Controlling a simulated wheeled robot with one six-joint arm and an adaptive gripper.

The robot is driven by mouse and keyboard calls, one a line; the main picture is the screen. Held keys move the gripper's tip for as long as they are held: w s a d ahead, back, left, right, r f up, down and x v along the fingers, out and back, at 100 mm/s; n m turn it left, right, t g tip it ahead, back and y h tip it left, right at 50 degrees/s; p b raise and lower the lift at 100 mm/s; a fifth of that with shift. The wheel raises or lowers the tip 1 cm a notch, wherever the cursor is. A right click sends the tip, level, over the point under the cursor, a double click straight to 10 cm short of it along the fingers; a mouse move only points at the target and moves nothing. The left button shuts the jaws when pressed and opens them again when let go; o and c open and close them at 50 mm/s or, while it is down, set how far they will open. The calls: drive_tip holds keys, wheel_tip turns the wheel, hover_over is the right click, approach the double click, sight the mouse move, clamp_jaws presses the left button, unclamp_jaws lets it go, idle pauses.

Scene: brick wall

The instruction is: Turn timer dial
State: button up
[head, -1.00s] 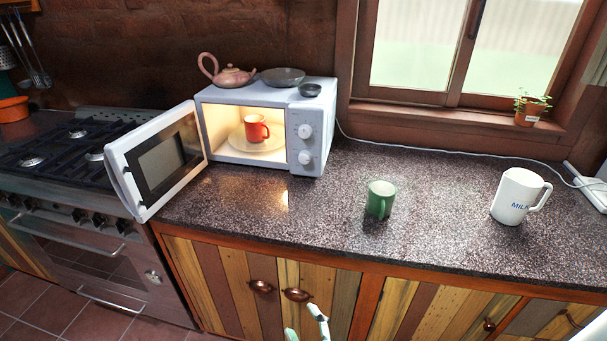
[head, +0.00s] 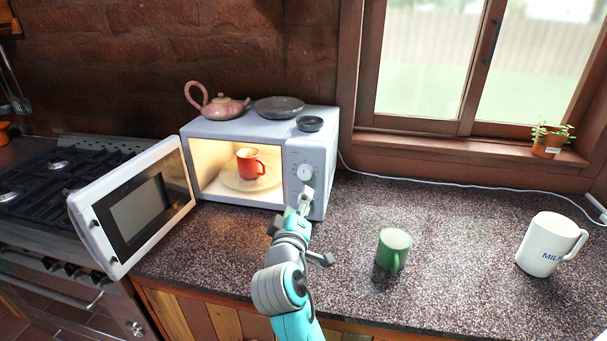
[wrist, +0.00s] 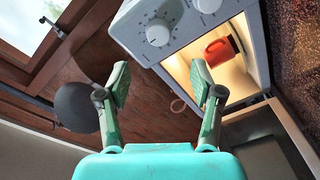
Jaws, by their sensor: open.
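The white microwave (head: 262,121) stands on the counter with its door (head: 135,208) swung open to the left. Its right-hand panel has two round dials; the upper dial (head: 305,172) shows clearly and the lower one is largely hidden by my gripper. In the wrist view, which is roughly upside down, the upper dial (wrist: 157,33) and lower dial (wrist: 208,4) both show, with marks around the upper one. I cannot tell which is the timer. My gripper (head: 299,203) is open and empty in front of the panel. In the wrist view, its spread fingers (wrist: 159,72) are apart from the dials.
A red mug (head: 248,163) stands inside the lit microwave. A teapot (head: 222,107), a grey dish (head: 279,106) and a small bowl (head: 310,124) sit on top. A green mug (head: 393,251) and a white milk jug (head: 547,245) stand on the counter to the right, with free room between.

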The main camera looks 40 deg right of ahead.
sight(304, 176)
drive_tip(key=x, duration=1.1)
drive_tip(key=shift+r, duration=0.1)
drive_tip(key=c, duration=1.1)
drive_tip(key=shift+c, duration=0.2)
drive_tip(key=shift+m, duration=2.9)
